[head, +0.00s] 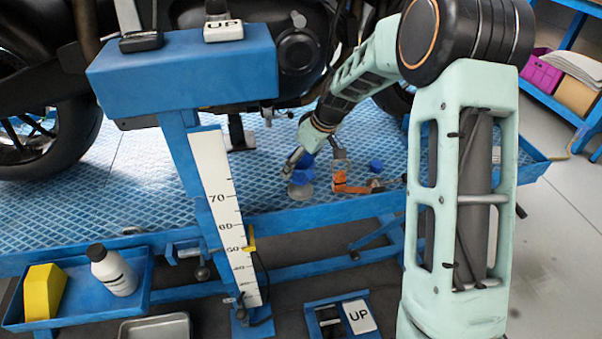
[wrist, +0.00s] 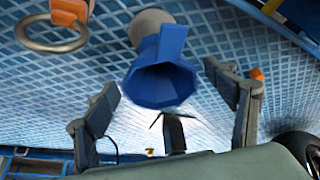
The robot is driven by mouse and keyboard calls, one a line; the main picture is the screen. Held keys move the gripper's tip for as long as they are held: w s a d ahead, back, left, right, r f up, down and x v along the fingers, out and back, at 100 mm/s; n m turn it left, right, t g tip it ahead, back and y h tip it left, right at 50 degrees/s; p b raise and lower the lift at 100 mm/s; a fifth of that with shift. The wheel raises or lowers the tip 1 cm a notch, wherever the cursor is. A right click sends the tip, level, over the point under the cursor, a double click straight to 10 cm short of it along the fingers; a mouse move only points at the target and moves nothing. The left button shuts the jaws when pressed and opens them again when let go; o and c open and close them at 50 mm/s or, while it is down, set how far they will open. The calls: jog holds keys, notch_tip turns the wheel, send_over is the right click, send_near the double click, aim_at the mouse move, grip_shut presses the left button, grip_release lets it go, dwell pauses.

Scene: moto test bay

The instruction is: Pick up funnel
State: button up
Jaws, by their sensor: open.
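The blue funnel (wrist: 160,72) shows in the wrist view with its wide, faceted mouth toward the camera. A pale grey-beige rounded piece (wrist: 150,22) is just beyond it; I cannot tell whether they touch. My gripper (wrist: 160,82) is open, with one finger on each side of the funnel's mouth and visible gaps between. In the head view my gripper (head: 292,162) is low over the blue platform, right at a small blue shape (head: 301,177) that appears to be the funnel. The gripper and arm partly cover that spot.
An orange strap (head: 350,186) lies right of the gripper, with a metal ring (wrist: 50,38) in the wrist view. Another small blue object (head: 376,166) is nearby. The motorcycle (head: 298,50) stands behind. A blue post with a scale (head: 217,190) stands left.

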jog(key=c, duration=1.2)
jog(key=shift+c, duration=0.2)
jog(key=shift+r, duration=0.1)
jog(key=shift+r, duration=0.5)
jog(key=s+r+p, duration=0.1)
jog(key=r, duration=0.1)
jog(key=s+d+r+p, duration=0.1)
jog(key=s+r, duration=0.1)
jog(key=r, duration=0.1)
jog(key=s+r+p, duration=0.1)
jog(key=s+r, duration=0.1)
jog(key=r, duration=0.1)
jog(key=shift+d+r, duration=0.2)
jog(key=shift+r, duration=0.05)
jog(key=s+d+r+p, duration=0.2)
jog(key=s+r+p, duration=0.3)
jog(key=s+r, duration=0.3)
jog(key=shift+s+r, duration=0.2)
jog(key=shift+s, duration=0.1)
